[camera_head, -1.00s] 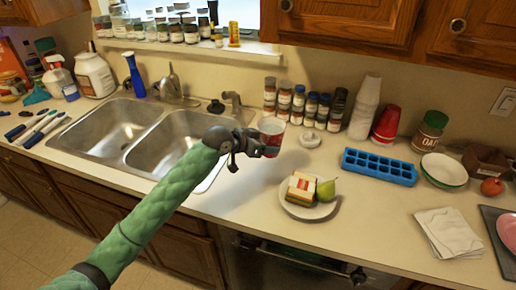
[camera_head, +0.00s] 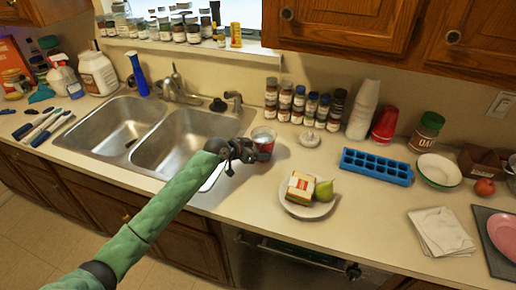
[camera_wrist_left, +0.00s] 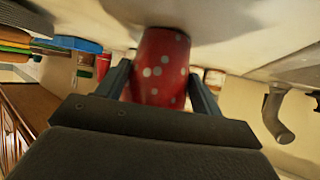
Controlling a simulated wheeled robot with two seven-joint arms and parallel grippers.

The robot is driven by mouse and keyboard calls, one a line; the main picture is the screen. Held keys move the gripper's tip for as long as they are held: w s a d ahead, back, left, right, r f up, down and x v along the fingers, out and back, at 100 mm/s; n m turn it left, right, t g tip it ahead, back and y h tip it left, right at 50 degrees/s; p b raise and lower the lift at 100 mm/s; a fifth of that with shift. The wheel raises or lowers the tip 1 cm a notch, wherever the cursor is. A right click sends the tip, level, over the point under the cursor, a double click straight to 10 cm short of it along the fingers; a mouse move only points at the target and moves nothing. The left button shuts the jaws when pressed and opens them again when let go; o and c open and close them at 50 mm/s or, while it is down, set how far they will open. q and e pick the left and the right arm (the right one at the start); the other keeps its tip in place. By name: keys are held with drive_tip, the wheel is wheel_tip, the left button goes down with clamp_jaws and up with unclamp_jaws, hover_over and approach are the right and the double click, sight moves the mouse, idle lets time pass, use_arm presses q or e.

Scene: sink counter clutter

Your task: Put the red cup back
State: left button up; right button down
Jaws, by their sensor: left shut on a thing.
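A red cup with white dots (camera_wrist_left: 160,68) is between the two fingers of my left gripper (camera_wrist_left: 162,88) in the left wrist view. The fingers are shut on its sides. In the head view the cup (camera_head: 264,139) is at the counter, just right of the sink, with my left gripper (camera_head: 252,150) at its left side and partly covering it. It looks upright and at or very near the counter top; contact is hard to tell. A stack of red cups (camera_head: 385,126) stands at the back right. My right gripper is not in view.
A plate (camera_head: 290,208) with a sandwich and pear is in front right. A blue ice tray (camera_head: 376,167) is to the right. The sink (camera_head: 168,142) is left.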

use_arm(q)
drive_tip(key=shift+f, duration=0.1)
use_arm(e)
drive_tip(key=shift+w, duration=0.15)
use_arm(q)
drive_tip(key=o, duration=0.9)
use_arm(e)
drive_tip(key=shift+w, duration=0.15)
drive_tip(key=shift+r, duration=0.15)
use_arm(q)
drive_tip(key=shift+s+a, duration=0.1)
drive_tip(key=shift+a, duration=0.05)
drive_tip(key=b+v, duration=0.2)
drive_tip(key=v, duration=0.3)
drive_tip(key=shift+s+a+b, duration=0.15)
drive_tip(key=shift+a+b, duration=0.2)
drive_tip(key=shift+b, duration=0.05)
drive_tip(key=shift+r+b+v, duration=0.15)
drive_tip(key=shift+b+v, duration=0.3)
drive_tip(key=shift+v, duration=1.05)
drive_tip(key=shift+r+b+v, duration=0.15)
drive_tip(key=shift+b+v, duration=0.3)
drive_tip(key=shift+v, duration=1.1)
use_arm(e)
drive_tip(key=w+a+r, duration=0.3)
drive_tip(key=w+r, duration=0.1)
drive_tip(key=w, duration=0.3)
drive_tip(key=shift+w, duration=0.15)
